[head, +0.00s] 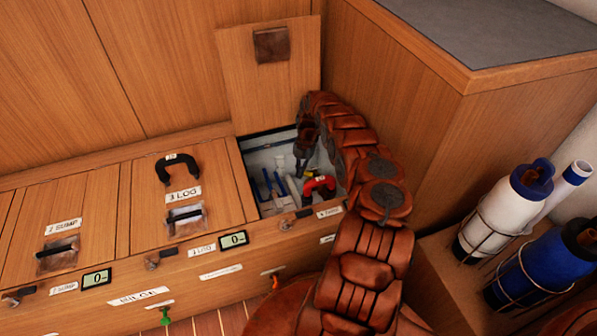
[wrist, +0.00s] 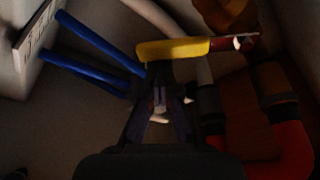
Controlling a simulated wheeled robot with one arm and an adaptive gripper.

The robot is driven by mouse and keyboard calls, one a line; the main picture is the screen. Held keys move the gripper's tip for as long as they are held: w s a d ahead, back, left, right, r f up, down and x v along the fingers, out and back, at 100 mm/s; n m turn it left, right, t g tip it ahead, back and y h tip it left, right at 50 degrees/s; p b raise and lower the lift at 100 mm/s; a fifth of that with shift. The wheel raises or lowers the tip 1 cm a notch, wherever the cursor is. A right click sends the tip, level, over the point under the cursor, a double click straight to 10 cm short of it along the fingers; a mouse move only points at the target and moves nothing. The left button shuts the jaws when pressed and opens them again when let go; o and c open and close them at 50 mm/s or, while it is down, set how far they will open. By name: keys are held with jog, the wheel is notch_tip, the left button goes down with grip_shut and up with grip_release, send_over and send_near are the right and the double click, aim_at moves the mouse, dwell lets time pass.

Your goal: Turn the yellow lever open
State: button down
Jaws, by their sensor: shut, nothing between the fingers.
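The yellow lever (wrist: 172,49) shows in the wrist view, lying across the picture just beyond my gripper. Its right end meets a dark red part. In the head view it is a small yellow patch (head: 309,174) inside the open compartment. My gripper (wrist: 160,100) is shut and empty, with its fingertips just below the lever in the wrist view; I cannot tell whether they touch it. In the head view my gripper (head: 302,168) reaches down into the compartment, partly hidden by my own arm.
Blue pipes (wrist: 98,42) lie left of the lever, and a red and black curved handle (wrist: 290,140) lies right. A raised wooden lid (head: 268,85) stands behind the compartment. Closed hatches (head: 75,215) lie to the left. White and blue bottles (head: 510,205) stand at the right.

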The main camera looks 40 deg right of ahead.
jog(key=shift+w+d, duration=0.25)
jog(key=shift+d, duration=0.05)
dwell(0.6)
